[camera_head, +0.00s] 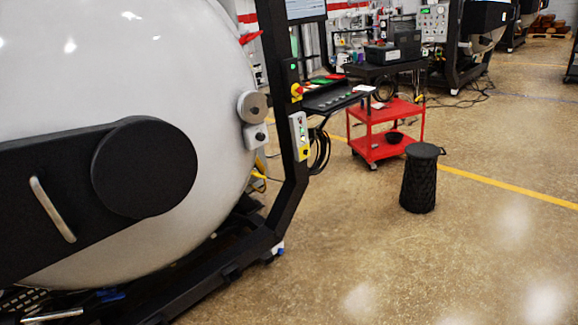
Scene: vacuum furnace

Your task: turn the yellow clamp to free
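The large pale grey round furnace door (190,60) fills the left of the view. A black arm with a round black disc (145,168) and a metal bar handle (52,208) crosses it. A red handle (250,37) sits at the door's upper right edge. My gripper is not in view.
A black post (283,100) carries a screen, a control panel and a yellow-and-white switch box (300,137). A red cart (372,117) and a black stool (420,178) stand to the right. The floor (420,265) at lower right is clear.

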